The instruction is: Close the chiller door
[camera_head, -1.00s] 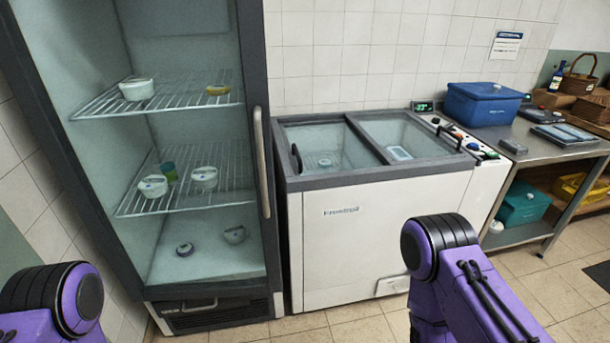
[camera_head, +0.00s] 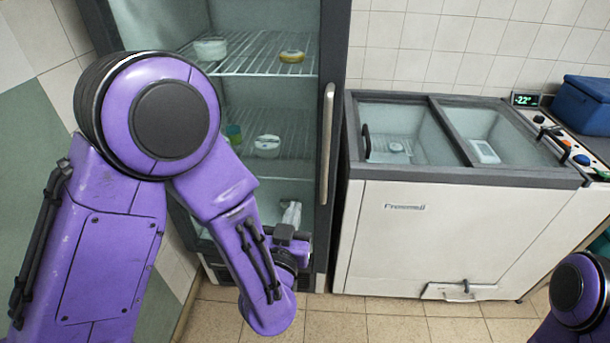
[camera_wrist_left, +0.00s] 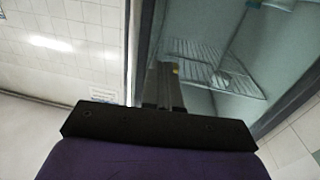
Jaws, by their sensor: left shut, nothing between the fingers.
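The chiller is the tall dark-framed cabinet at the left of the head view. Its glass door (camera_head: 334,60) has a long pale upright handle (camera_head: 327,143) on the right side of the frame. I cannot tell whether the door is fully shut or slightly ajar. My left gripper (camera_head: 291,212) is in front of the lower glass, left of and below the handle, partly hidden by my arm. In the left wrist view its fingers (camera_wrist_left: 163,88) are shut and empty, pointing toward the dark door frame (camera_wrist_left: 147,35). Contact cannot be told. My right gripper is out of view.
A white chest freezer (camera_head: 430,235) with a glass top stands right of the chiller. A blue box (camera_head: 585,105) is at the far right. Wire shelves (camera_head: 260,55) with several jars show inside the chiller. Tiled floor (camera_head: 390,325) in front is clear.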

